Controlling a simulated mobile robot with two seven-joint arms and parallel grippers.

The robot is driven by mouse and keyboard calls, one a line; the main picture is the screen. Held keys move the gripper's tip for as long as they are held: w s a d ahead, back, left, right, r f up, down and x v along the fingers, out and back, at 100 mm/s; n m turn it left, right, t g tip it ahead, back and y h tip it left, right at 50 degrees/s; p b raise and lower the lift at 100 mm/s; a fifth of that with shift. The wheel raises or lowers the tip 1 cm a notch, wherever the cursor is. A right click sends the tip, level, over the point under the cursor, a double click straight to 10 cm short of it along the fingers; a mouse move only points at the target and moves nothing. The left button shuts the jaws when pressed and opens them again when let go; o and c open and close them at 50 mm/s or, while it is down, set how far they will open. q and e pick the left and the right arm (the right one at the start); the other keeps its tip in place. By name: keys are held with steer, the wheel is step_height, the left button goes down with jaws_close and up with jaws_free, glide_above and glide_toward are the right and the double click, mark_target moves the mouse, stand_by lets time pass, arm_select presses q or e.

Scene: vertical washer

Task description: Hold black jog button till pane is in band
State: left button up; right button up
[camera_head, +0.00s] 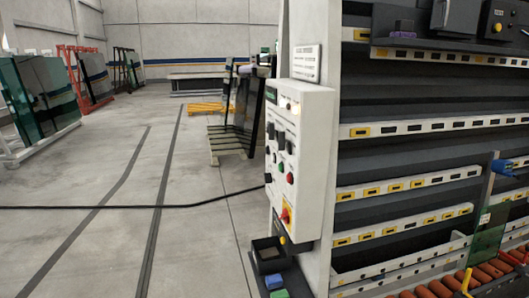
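A greenish glass pane (487,240) stands upright at the lower right, by the orange-brown rollers. I cannot make out a marked band. Neither gripper is in view.
The washer (410,100) with its horizontal rails fills the right side. A black cable (130,207) runs across at the left. Glass racks (45,95) stand far left; the floor (190,250) is largely open.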

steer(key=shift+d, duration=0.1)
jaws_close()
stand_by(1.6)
